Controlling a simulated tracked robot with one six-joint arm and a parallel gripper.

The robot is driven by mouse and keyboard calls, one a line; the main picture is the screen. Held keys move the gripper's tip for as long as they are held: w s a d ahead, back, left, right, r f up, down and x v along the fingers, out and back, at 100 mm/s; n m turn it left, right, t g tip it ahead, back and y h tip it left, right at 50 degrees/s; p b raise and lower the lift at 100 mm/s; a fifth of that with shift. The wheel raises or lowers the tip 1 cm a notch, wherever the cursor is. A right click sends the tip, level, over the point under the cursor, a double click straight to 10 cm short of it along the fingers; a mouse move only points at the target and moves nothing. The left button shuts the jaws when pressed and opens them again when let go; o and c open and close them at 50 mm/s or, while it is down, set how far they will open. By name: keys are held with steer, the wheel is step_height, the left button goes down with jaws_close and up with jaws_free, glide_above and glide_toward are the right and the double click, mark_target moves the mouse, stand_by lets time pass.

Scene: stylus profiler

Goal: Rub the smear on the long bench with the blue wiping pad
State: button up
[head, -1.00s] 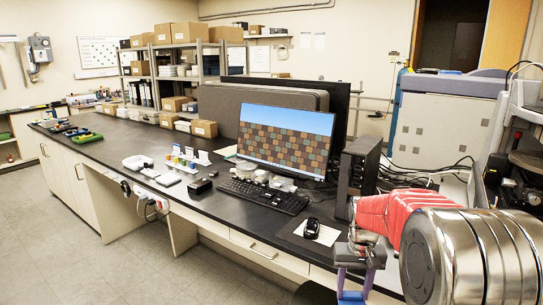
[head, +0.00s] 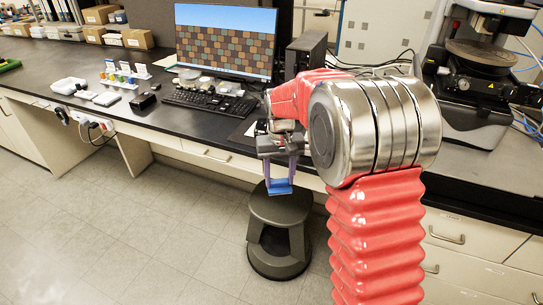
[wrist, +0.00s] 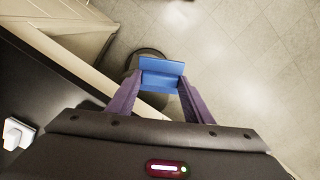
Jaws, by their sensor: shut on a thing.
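My gripper (head: 280,178) is shut on the blue wiping pad (head: 279,188). It holds the pad in the air in front of the bench's front edge, above a dark round stool. In the wrist view the pad (wrist: 161,74) sits between the two purple fingers (wrist: 158,95). The long bench (head: 190,125) has a black top and runs from the left to behind my arm. I cannot make out a smear on the visible bench top; my arm hides part of it.
The dark stool (head: 278,213) stands on the floor under the pad. On the bench are a keyboard (head: 208,103), a monitor (head: 226,43), small bottles on a white stand (head: 125,75) and a black computer tower (head: 310,52). A profiler instrument (head: 480,75) stands at right. Floor at left is clear.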

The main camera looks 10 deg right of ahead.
steer(key=w+r+m, duration=0.2)
steer(key=w+r, duration=0.3)
steer(key=r, duration=0.8)
steer(key=shift+w+m, duration=0.15)
steer(key=shift+m, duration=0.25)
